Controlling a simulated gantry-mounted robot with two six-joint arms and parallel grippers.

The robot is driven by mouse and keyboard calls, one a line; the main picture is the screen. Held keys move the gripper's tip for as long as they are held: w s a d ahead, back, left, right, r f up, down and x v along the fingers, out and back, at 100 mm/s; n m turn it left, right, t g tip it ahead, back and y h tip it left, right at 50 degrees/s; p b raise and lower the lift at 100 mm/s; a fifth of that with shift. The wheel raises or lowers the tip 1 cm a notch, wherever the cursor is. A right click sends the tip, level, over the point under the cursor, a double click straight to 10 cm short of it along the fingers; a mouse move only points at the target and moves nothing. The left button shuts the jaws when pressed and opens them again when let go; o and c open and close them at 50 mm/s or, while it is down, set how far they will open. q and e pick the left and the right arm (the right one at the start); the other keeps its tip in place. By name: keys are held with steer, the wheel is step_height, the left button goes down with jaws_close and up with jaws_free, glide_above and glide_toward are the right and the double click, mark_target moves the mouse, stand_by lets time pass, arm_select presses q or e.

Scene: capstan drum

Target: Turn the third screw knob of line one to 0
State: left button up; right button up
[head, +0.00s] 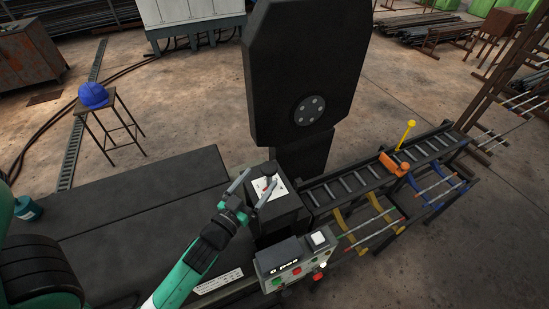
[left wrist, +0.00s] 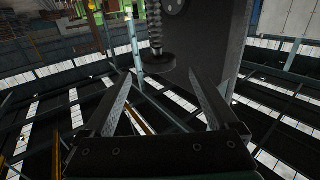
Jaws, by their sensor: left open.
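My left gripper (head: 258,182) is open in the head view, its two fingers spread over the white-topped panel of a dark box (head: 275,213). A small dark lever with a reddish part (head: 268,184) stands on that panel, close to the fingertips. In the left wrist view the open fingers (left wrist: 162,77) have nothing between them. A dark ribbed stem with a round disc (left wrist: 153,62) shows ahead of them, near the left fingertip. I cannot pick out the third screw knob of line one in either view. My right gripper is not in view.
A control box with a display (head: 277,257), white switch (head: 319,240) and coloured buttons stands in front. A roller track (head: 345,182) runs right, with an orange block (head: 394,164) and yellow-topped post (head: 408,130). A tall black housing (head: 300,60) rises behind.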

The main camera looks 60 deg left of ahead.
mark_target(272, 162)
arm_select(q)
steer(key=x, duration=0.9)
steer(key=shift+w, duration=0.1)
steer(key=c, duration=1.4)
steer(key=shift+o, duration=0.2)
steer(key=y+b, duration=0.1)
steer(key=b, duration=0.2)
steer(key=n+g+b, duration=0.1)
steer(key=b, duration=0.2)
steer(key=shift+a+f+g+y, duration=0.1)
steer(key=shift+f+g+y, duration=0.2)
steer(key=shift+f+y, duration=0.1)
steer(key=shift+a+r+n+y, duration=0.1)
steer(key=shift+n+y, duration=0.2)
steer(key=shift+n, duration=0.2)
steer(key=shift+r+g+b, duration=0.2)
steer(key=shift+g+b, duration=0.1)
steer(key=shift+r, duration=0.1)
